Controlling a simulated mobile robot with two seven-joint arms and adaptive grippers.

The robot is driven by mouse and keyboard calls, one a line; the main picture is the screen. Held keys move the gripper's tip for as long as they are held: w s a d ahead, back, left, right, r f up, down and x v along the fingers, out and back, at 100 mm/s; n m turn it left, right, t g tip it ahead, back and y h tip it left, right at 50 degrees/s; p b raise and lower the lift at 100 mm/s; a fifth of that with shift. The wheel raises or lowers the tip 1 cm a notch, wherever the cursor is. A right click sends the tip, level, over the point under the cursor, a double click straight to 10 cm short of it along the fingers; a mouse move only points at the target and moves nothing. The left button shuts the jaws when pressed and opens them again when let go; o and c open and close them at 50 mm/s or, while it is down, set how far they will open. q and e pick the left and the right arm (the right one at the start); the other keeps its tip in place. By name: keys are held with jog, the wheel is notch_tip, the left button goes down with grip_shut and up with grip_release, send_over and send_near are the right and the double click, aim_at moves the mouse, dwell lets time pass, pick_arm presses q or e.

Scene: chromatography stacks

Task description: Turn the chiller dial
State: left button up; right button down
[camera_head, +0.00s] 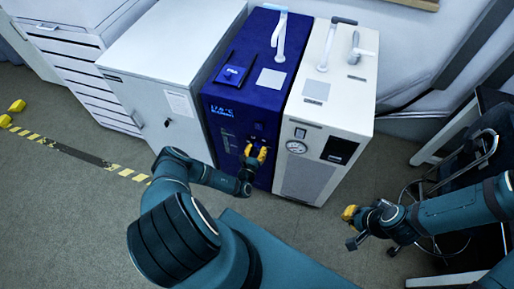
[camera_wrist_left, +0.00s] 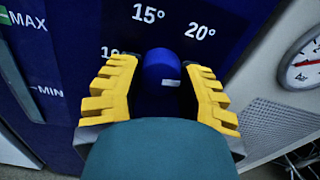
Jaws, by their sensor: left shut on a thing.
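The chiller is the dark blue cabinet (camera_head: 242,100) in the middle of the head view. Its round blue dial (camera_wrist_left: 160,66) shows in the left wrist view, below the printed 15° and 20° marks; a third mark at the left is partly covered. A small pale mark (camera_wrist_left: 171,83) shows at the dial's lower right. My left gripper (camera_head: 256,154) is at the chiller's front, its yellow fingers (camera_wrist_left: 160,92) on either side of the dial and shut on it. My right gripper (camera_head: 349,214) is away from the chiller at the right, near no object; its finger opening is unclear.
A white unit (camera_head: 316,170) with a round gauge (camera_head: 297,146) stands right beside the chiller. A grey-white cabinet (camera_head: 165,75) stands on its left. A chair (camera_head: 470,160) and desk are at the far right. The floor before the units is clear.

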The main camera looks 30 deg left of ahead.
pick_arm(q)
jog(key=shift+w+a+r+m, duration=0.1)
jog(key=shift+m, duration=0.6)
jog(key=shift+p, duration=0.3)
jog(key=o, duration=1.3)
jog(key=shift+c, duration=0.2)
jog(key=v, duration=1.2)
